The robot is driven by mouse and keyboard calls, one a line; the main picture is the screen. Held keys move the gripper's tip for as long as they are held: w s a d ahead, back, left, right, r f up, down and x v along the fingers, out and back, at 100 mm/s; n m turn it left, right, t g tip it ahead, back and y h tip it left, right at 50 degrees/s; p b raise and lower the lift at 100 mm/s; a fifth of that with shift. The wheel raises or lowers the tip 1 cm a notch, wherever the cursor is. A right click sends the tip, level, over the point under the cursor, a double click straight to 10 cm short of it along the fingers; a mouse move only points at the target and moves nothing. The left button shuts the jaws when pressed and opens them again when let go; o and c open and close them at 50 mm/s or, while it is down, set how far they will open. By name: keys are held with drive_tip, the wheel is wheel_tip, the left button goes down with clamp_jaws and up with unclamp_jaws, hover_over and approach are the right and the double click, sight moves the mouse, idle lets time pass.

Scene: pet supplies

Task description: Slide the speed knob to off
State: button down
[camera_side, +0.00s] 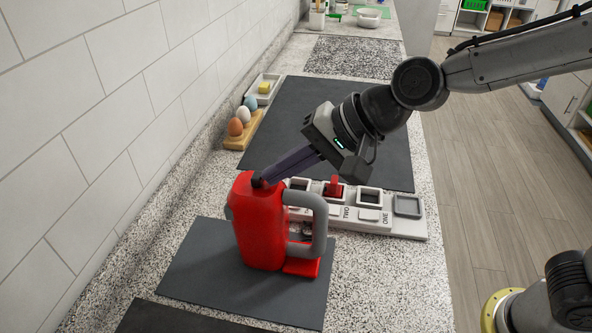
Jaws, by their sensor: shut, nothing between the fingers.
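A red appliance (258,225) with a grey handle (319,220) stands upright on a dark mat. A small dark piece (257,179) shows at its top edge. It may be the speed knob, but I cannot tell it clearly from my fingertips. My gripper (266,178) reaches down from the right, its fingers shut with nothing between them. The fingertips are at the top of the appliance, touching or very close to the dark piece. The knob's setting cannot be read.
A pale board (408,226) with square frames, labels ONE and TWO and a red upright piece (334,187) stands behind the appliance. A wooden egg holder (239,140) and a white tray (275,83) are near the wall. The dark mat (200,270) has bare room left of the appliance.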

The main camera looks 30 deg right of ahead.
drive_tip(key=shift+f, duration=0.15)
drive_tip(key=shift+s+d, duration=0.35)
drive_tip(key=s+d, duration=0.1)
drive_tip(key=s+d+r, duration=0.1)
drive_tip(key=shift+s+d+r, duration=0.1)
drive_tip(key=shift+s+d, duration=0.25)
drive_tip(key=s+d+r+m+t, duration=0.1)
drive_tip(key=s+d+r, duration=0.3)
drive_tip(key=d+r, duration=0.4)
drive_tip(key=s+d+f+n+g+h, duration=0.1)
drive_tip(key=s+d+f+n+h, duration=0.2)
drive_tip(key=s+d+f+n, duration=0.2)
drive_tip(key=s+d+f+n+g+h, duration=0.1)
drive_tip(key=s+d+f+n+h, duration=0.2)
drive_tip(key=d, duration=0.9)
drive_tip(key=s+f+n, duration=0.2)
drive_tip(key=s+f, duration=0.2)
drive_tip(key=s, duration=0.1)
drive_tip(key=shift+h, duration=0.3)
